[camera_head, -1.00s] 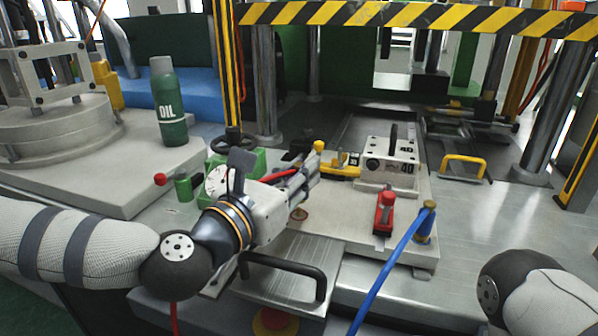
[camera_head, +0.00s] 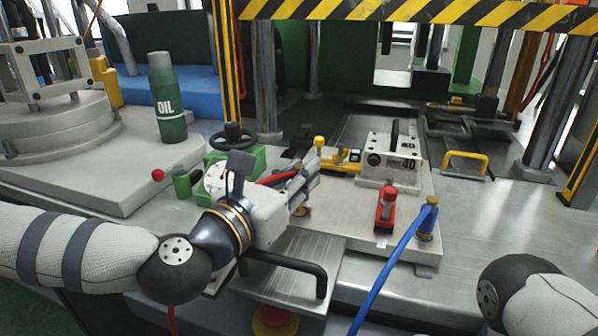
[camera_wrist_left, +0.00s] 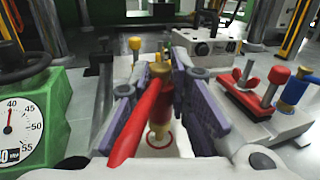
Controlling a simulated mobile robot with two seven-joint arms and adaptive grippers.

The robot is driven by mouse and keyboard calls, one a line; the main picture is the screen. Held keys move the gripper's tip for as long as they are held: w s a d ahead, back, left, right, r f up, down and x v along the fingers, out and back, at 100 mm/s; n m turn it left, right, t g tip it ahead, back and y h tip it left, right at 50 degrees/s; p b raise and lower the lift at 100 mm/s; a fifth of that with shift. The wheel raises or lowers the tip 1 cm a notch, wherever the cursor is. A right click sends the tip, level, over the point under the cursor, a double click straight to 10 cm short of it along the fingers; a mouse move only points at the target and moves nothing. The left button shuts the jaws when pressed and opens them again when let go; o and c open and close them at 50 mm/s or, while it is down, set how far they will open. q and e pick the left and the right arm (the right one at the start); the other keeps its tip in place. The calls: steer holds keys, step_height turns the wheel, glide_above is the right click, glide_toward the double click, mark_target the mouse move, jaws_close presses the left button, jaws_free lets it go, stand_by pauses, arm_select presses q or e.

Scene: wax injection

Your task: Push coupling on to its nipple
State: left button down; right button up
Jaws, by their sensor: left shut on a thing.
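My left gripper (camera_head: 308,187) is over the pale plate (camera_head: 350,205). In the left wrist view its purple-grey fingers (camera_wrist_left: 160,92) are shut on a red coupling (camera_wrist_left: 163,97). The coupling has brass ends and looks roughly upright. A red hose (camera_wrist_left: 133,130) runs from its top toward the camera. Under the coupling, a red ring (camera_wrist_left: 160,141) marks the plate. I cannot make out a nipple there or tell whether the coupling touches one. In the head view the gripper mostly hides the coupling. My right gripper is out of view.
A blue coupling (camera_head: 426,226) with a blue hose (camera_head: 385,275) stands at the plate's right edge. A red toggle clamp (camera_head: 386,211) is beside it. A white block (camera_head: 376,176) is behind. A green unit with a dial (camera_head: 215,176) stands close left. A black handle (camera_head: 290,262) is in front.

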mark_target(299, 165)
arm_select(q)
steer(key=shift+r+p, duration=0.95)
steer(key=shift+r, duration=1.05)
steer(key=shift+f, duration=0.1)
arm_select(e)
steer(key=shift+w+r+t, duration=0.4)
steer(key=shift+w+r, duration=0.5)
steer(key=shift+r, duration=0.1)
